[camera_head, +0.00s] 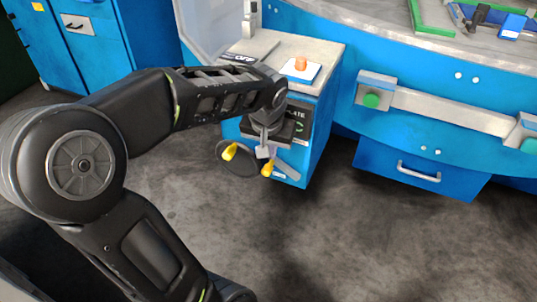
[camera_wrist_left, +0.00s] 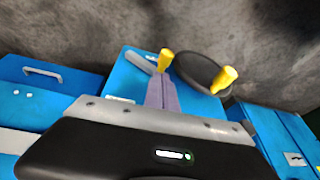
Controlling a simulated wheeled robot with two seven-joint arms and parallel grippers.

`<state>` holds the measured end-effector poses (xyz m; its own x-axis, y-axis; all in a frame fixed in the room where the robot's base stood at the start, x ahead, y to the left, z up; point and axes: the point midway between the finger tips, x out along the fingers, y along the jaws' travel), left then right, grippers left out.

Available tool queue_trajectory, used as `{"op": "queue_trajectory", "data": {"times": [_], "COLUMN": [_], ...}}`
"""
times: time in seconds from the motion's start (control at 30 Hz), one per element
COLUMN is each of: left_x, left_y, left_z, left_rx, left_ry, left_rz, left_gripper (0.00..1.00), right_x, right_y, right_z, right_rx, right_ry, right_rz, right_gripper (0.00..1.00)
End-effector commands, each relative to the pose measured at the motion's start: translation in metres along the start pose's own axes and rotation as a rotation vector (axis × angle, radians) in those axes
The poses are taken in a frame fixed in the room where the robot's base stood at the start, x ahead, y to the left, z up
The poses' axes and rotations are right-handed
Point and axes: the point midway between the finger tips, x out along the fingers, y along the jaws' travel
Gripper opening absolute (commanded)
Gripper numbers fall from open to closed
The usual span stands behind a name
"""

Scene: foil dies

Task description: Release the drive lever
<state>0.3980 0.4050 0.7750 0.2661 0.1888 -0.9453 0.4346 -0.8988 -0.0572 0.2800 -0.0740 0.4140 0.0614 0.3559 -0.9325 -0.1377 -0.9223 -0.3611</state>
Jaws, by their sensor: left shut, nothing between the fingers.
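A blue machine cabinet (camera_head: 318,130) stands in front of me. On its front are a dark handwheel (camera_head: 224,166), a yellow knob on the left (camera_head: 229,152), a second yellow knob on the right (camera_head: 267,169) and a short grey bar (camera_head: 287,169). I cannot tell which part is the drive lever. My left gripper (camera_head: 264,153) is shut and empty, pointing down between the knobs, close to the right one. The left wrist view shows the fingers (camera_wrist_left: 161,92) below one yellow knob (camera_wrist_left: 165,60), beside the handwheel (camera_wrist_left: 203,70). Contact is unclear. My right gripper is out of view.
An orange piece (camera_head: 301,64) sits on a white plate (camera_head: 300,71) on the cabinet top. A blue bench with a grey rail (camera_head: 455,110) and a drawer (camera_head: 420,172) stands to the right. The dark floor (camera_head: 370,235) in front is clear.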

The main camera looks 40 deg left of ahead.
Motion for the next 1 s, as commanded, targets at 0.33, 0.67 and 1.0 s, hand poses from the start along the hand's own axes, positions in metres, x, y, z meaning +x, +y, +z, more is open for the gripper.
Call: {"op": "queue_trajectory", "data": {"times": [0.33,0.67,1.0], "left_x": [-0.072,-0.088,-0.088], "left_y": [-0.026,-0.032,-0.032], "left_z": [-0.001,0.000,0.000], "left_rx": [-0.003,-0.001,-0.001], "left_ry": [0.005,0.003,0.002], "left_rz": [0.000,0.000,0.000], "left_gripper": [0.00,0.00,0.00], "right_x": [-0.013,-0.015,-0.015], "right_y": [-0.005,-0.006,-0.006], "right_z": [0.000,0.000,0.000], "right_rx": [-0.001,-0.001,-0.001], "right_ry": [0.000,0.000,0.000], "right_rz": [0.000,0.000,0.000], "right_gripper": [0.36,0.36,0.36]}}
